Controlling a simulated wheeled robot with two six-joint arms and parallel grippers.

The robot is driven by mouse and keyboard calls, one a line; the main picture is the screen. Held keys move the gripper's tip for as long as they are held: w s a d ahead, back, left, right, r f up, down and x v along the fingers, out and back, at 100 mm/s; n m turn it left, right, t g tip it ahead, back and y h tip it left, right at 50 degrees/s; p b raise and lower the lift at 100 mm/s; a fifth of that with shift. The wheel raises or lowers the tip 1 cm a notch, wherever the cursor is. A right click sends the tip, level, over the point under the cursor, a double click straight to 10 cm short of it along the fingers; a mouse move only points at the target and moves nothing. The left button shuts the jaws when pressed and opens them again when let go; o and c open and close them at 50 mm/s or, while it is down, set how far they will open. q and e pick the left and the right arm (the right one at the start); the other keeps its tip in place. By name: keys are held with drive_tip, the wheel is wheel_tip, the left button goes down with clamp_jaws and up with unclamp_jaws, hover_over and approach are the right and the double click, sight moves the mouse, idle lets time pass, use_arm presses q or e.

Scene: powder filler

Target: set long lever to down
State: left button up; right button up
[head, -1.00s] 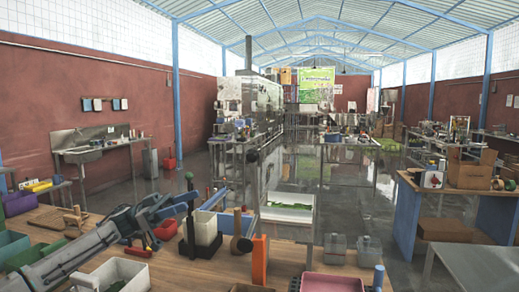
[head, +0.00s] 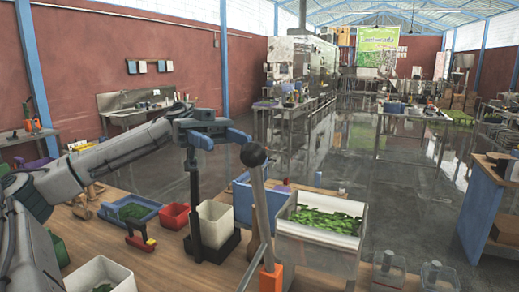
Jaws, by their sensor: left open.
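A long lever (head: 259,200) with a dark ball knob (head: 253,155) stands nearly upright at the front centre of the head view, leaning slightly. Its lower end runs down beside an orange block (head: 270,279) near the bottom edge; its pivot is not clear. My left gripper (head: 220,138) has its blue fingers apart and is empty. It appears just left of and above the knob, with no clear contact. A black post (head: 195,195) rises below the gripper and its top is hidden by it. My right gripper is out of view.
A white container (head: 215,222) stands in a black holder, with a red bin (head: 174,215) to its left. A clear box with green leaves (head: 322,220) is right of the lever. A blue tray (head: 128,210) and a white bin (head: 100,276) lie on the wooden table.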

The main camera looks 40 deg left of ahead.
sight(253, 154)
use_arm(q)
drive_tip(key=d+p, duration=0.1)
drive_tip(key=d, duration=0.1)
drive_tip(key=s+d+p, duration=0.1)
drive_tip(key=d, duration=0.2)
drive_tip(key=d+p, duration=0.1)
drive_tip(key=d, duration=0.1)
drive_tip(key=shift+s+d+r, duration=0.25)
drive_tip(key=shift+d, duration=0.15)
drive_tip(key=shift+s+d+f+p, duration=0.15)
drive_tip(key=shift+s+d+p, duration=0.05)
drive_tip(key=shift+d+p, duration=0.35)
drive_tip(key=shift+d, duration=0.1)
